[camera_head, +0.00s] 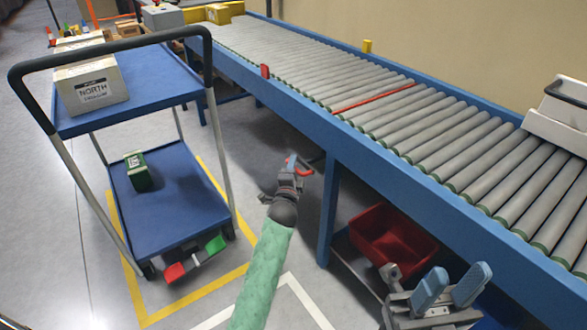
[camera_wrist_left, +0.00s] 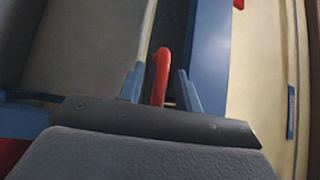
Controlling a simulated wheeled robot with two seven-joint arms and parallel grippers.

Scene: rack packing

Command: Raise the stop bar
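The stop bar (camera_head: 373,97) is a thin red bar lying across the conveyor's rollers, level with them as far as I can tell. A red handle (camera_wrist_left: 161,75) stands between the two blue fingers of my left gripper (camera_wrist_left: 160,85), with a gap visible on each side. In the head view my left gripper (camera_head: 297,168) is beside the conveyor's near side, low by the blue rail, with red showing at its fingers. My right gripper (camera_head: 458,273) is at the lower right, its two blue fingers apart and empty.
The roller conveyor (camera_head: 345,128) has blue rails; a white bin (camera_head: 560,118) sits at its right end. A red bin (camera_head: 393,238) is on a shelf below. A blue cart (camera_head: 150,85) at left carries a NORTH box (camera_head: 92,88) and a green box (camera_head: 138,171).

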